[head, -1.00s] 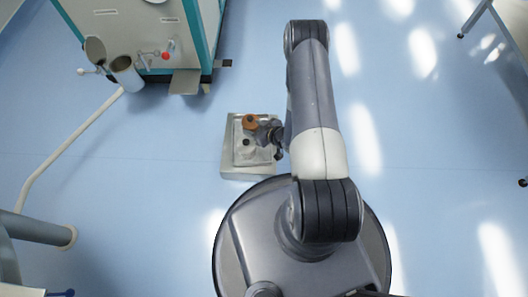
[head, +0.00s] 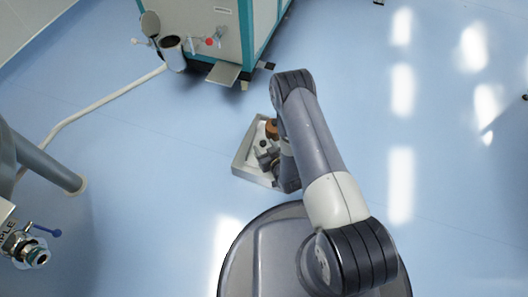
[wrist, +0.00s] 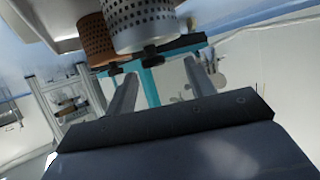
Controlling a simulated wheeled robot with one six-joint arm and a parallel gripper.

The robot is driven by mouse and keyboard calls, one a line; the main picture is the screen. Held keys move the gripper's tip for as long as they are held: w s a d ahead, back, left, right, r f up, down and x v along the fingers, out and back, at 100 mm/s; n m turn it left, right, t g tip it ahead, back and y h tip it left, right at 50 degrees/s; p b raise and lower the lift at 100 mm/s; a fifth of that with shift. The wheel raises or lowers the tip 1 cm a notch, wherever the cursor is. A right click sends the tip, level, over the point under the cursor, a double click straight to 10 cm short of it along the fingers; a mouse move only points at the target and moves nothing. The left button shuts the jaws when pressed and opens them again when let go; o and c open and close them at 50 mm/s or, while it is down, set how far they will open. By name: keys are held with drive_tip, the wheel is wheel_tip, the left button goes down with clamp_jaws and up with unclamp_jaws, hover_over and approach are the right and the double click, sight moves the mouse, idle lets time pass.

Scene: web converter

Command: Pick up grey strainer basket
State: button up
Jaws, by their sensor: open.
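The grey strainer basket (wrist: 142,22) is a perforated metal cylinder with a dark knob. It fills the upper middle of the wrist view, and its knob lies just beyond and between my fingertips. In the head view only its dark knob and pale top (head: 263,144) show in the tray. A copper-brown perforated basket (wrist: 95,42) is beside it, also seen in the head view (head: 271,128). My gripper (wrist: 160,72) is open, its two fingers apart with nothing between them. In the head view my gripper (head: 266,158) is over the near part of the tray, partly hidden by my arm.
The baskets stand in a shallow grey tray (head: 243,158) close to my base. A teal-edged white machine (head: 245,40) with pipe fittings stands behind it. A white hose (head: 105,102) crosses the floor at left, near a grey post (head: 45,160).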

sight(264, 144)
drive_tip(key=b+x, duration=0.1)
drive_tip(key=x, duration=0.2)
drive_tip(key=b+x, duration=0.1)
drive_tip(key=x, duration=0.1)
drive_tip(key=shift+d+f+b, duration=0.35)
drive_tip(key=shift+w+a, duration=0.1)
drive_tip(key=shift+w, duration=0.15)
drive_tip(key=shift+c, duration=0.2)
drive_tip(key=shift+s+f, duration=0.1)
clamp_jaws()
